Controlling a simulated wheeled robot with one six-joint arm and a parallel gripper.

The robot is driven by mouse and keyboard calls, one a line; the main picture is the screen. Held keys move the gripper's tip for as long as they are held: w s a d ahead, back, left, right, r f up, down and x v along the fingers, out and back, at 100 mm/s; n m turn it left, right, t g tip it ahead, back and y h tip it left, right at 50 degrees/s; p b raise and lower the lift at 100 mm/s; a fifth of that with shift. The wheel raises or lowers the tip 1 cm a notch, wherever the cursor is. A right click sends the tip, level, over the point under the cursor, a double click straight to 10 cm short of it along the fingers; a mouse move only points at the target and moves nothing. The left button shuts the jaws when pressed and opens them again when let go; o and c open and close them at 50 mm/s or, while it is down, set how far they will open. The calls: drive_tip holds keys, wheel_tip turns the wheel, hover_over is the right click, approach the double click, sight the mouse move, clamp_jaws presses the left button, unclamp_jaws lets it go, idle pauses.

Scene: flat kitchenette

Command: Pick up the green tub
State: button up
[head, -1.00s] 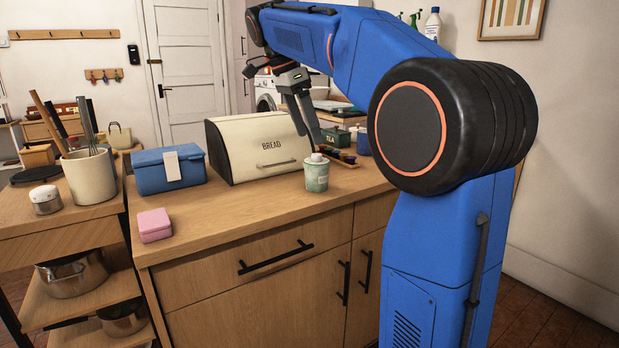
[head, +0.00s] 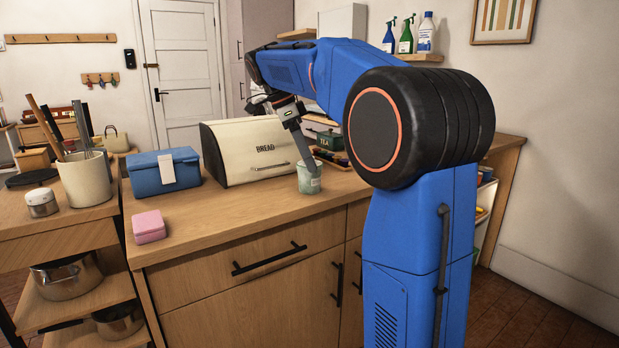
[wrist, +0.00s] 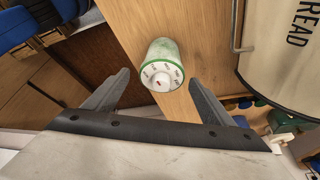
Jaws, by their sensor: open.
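The green tub (head: 309,181) is a small pale green container standing upright on the wooden counter, in front of the bread box. In the wrist view the tub (wrist: 164,52) shows a green rim and a white cap, just beyond and between the fingertips. My gripper (head: 311,167) points down at the tub from above, and its fingers hide part of the tub's top in the head view. The fingers are spread open in the wrist view, with a gap visible on both sides of the tub, and hold nothing.
A cream bread box (head: 245,166) stands close behind the tub. A dark green TEA tin (head: 329,141) is behind it to the right. A blue box (head: 163,178) and a pink box (head: 149,227) are to the left. The counter front (head: 230,218) is clear.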

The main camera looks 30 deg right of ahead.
sight(316, 177)
drive_tip(key=shift+w+x, duration=0.1)
drive_tip(key=shift+x, duration=1.8)
drive_tip(key=shift+w+x, duration=0.15)
drive_tip(key=shift+x, duration=1.7)
drive_tip(key=shift+a, duration=0.15)
drive_tip(key=c, duration=1.4)
